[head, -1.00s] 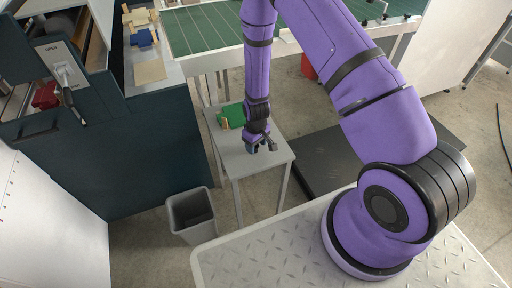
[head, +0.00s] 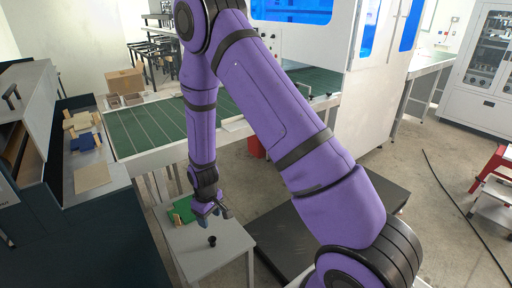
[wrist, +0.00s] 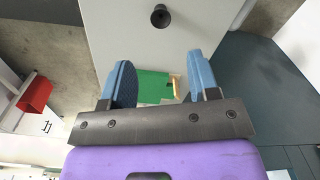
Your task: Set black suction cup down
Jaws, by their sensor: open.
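The black suction cup (head: 212,241) stands on the small grey table (head: 205,262), near its middle. It also shows in the wrist view (wrist: 160,16), at the top, beyond my fingertips. My gripper (head: 210,217) is above the table, behind the cup in the head view, apart from it. In the wrist view my gripper (wrist: 160,75) has its two blue fingers spread wide with nothing held between them.
A green item (head: 182,209) with a tan piece lies on the table's back part. A green conveyor (head: 150,125) runs behind. A dark machine (head: 100,225) stands at left, a dark low platform (head: 285,235) at right. The table's front is bare.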

